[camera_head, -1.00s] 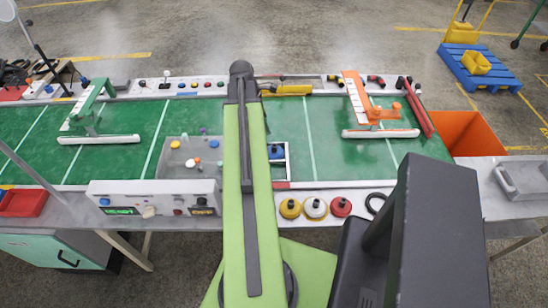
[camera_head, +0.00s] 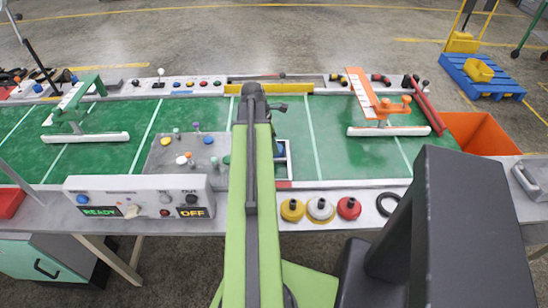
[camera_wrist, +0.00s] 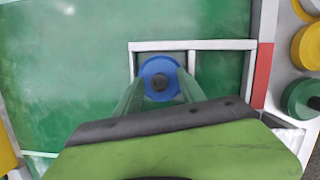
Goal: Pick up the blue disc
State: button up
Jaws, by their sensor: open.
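The blue disc (camera_wrist: 160,78) with a dark knob at its middle shows in the wrist view, inside a white frame (camera_wrist: 195,45) on the green board. In the head view only a sliver of blue (camera_head: 279,149) shows beside my arm, which hides the rest. My gripper (camera_wrist: 160,92) is open, with greenish see-through fingers on the left and right of the disc in the picture. I cannot tell how far above the disc they are, or whether they touch it. The gripper's tips are hidden in the head view.
A grey tray (camera_head: 165,155) with small pegs lies left of my arm. A white control box (camera_head: 140,200) stands in front of it. An orange bin (camera_head: 480,130) is at right.

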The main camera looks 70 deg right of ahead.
grip_shut()
dwell(0.3)
dwell(0.3)
